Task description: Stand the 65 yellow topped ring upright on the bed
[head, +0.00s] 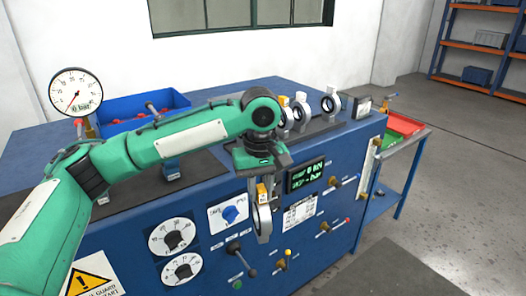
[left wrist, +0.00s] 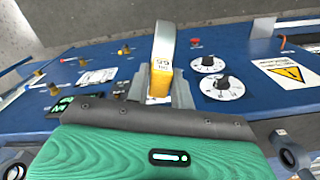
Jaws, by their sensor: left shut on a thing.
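My left gripper (head: 262,188) is shut on the yellow topped ring (head: 263,222), which hangs below it in front of the blue bench's control panel. The ring is seen nearly edge-on, with its yellow top up between the fingers. In the left wrist view the ring (left wrist: 165,48) stands out beyond the fingers, and its yellow block (left wrist: 160,84) reads 65. A dark flat surface (head: 128,200) lies on the bench top, partly hidden by my arm; I cannot tell for sure if it is the bed. My right gripper is not in view.
Several other rings (head: 331,104) stand upright on a dark strip at the bench's back right. A blue bin (head: 118,104) with red parts and a pressure gauge (head: 76,92) are at the left. Knobs and levers (head: 174,240) stick out of the panel. A red tray (head: 402,124) sits right.

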